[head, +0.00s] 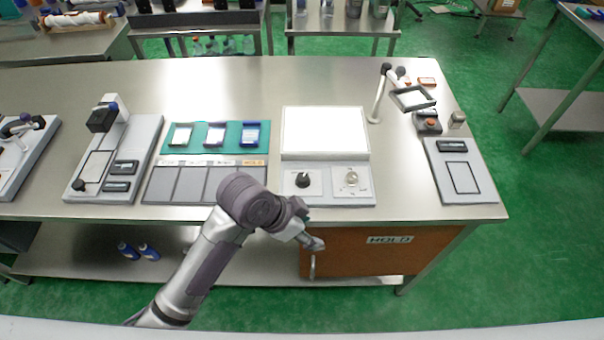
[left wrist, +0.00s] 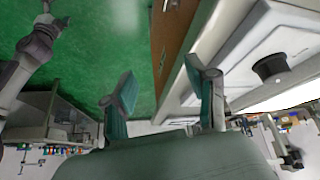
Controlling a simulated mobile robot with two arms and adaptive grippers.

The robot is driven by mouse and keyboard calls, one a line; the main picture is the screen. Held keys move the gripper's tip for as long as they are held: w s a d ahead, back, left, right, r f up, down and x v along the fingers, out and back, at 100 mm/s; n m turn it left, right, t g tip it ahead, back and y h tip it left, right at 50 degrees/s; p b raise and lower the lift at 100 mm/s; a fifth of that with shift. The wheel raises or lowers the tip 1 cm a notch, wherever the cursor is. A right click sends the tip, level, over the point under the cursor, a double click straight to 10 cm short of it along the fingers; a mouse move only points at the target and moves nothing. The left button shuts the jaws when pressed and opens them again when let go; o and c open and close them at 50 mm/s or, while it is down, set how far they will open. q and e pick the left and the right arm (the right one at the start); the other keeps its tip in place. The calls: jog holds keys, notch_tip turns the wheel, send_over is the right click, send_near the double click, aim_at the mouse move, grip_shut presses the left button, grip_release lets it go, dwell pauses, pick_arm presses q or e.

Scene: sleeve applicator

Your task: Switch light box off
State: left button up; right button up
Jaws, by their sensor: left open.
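The light box (head: 325,130) is at the right-middle of the bench in the head view, its panel glowing white. On its front ledge are a black knob (head: 303,180) at left and a pale round control (head: 351,178) at right. My left gripper (head: 315,243) is in front of the bench edge, below the black knob and apart from it. In the left wrist view my left gripper (left wrist: 162,68) has its fingers spread with nothing between them; the black knob (left wrist: 270,67) is to their right. Part of another arm of mine shows at upper left there; its gripper is unclear.
Left of the light box lie a green mat (head: 190,150) with three small holders and a grey panelled tray (head: 149,190). At right are a framed stand (head: 378,105), a red-button box (head: 428,123) and a grey plate (head: 482,188). An orange HOLD cabinet (head: 350,255) is below.

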pick_arm(q)
jog(key=w+d+r+m, duration=0.1)
jog(key=m, duration=0.1)
jog(key=w+d+r+m+g, duration=0.1)
jog(key=w+d+r+m, duration=0.1)
jog(key=m, duration=0.1)
jog(key=w+d+r+m+y, duration=0.1)
jog(key=r+m, duration=0.1)
jog(key=shift+w+d+g, duration=0.35)
jog(key=shift+d+g, duration=0.05)
jog(key=w+a+r+m+y, duration=0.2)
jog(key=w+r+m, duration=0.1)
jog(key=w, duration=0.1)
notch_tip(320, 180, up, 6)
jog(key=m+y, duration=0.2)
jog(key=y, duration=0.1)
send_over(303, 176)
notch_tip(303, 176, down, 13)
jog(key=shift+f+p, duration=0.1)
jog(key=shift+p, duration=1.15)
grip_shut()
